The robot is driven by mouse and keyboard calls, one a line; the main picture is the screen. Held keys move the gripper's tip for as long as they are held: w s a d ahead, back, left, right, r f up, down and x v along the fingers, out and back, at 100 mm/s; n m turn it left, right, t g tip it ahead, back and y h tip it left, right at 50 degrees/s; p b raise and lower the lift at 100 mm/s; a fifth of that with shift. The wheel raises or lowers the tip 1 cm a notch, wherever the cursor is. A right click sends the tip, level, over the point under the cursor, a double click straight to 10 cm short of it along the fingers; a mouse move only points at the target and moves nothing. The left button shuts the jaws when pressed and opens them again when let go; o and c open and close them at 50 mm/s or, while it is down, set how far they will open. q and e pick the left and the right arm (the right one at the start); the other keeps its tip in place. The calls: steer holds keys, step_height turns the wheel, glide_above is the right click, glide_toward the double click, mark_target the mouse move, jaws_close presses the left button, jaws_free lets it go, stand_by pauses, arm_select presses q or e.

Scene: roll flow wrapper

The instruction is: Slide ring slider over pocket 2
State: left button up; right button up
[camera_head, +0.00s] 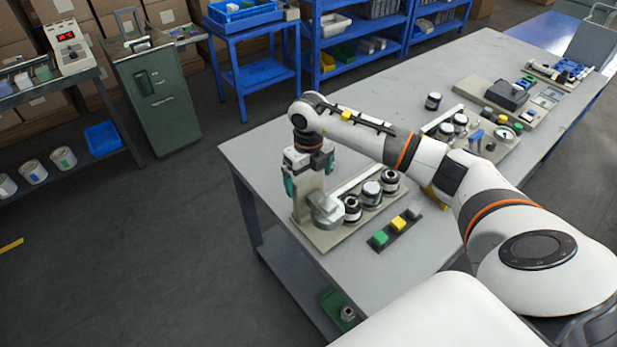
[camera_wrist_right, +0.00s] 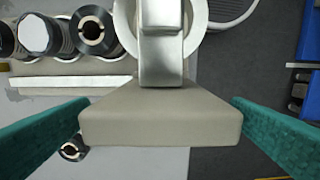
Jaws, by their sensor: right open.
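The ring slider, with a silver ring (camera_head: 327,210) and a beige upright block, stands at the left end of the beige fixture base (camera_head: 325,238). In the right wrist view its beige block (camera_wrist_right: 160,122) and silver arm (camera_wrist_right: 162,60) show, with part of the ring beyond. My right gripper (camera_head: 308,183) is at the block from above. Dark cylinders sit in a row beside the ring: near (camera_head: 352,208), middle (camera_head: 371,194) and far (camera_head: 390,180). Pocket numbers are not readable. My left gripper is out of view.
A pale rail (camera_head: 357,179) runs behind the row. A strip with green, yellow and grey blocks (camera_head: 397,229) lies in front. Another fixture with a gauge (camera_head: 505,134) stands further right. The table's left corner (camera_head: 240,155) is bare.

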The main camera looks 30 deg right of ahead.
steer(key=shift+f, duration=1.15)
steer(key=c, duration=1.3)
steer(key=shift+d, duration=0.4)
steer(key=w+d+b, duration=0.1)
steer(key=d+b, duration=0.5)
steer(key=d, duration=0.9)
steer(key=shift+w+d+r, duration=0.15)
steer(key=shift+w+d, duration=0.1)
steer(key=shift+d, duration=0.05)
steer(key=o, duration=1.3)
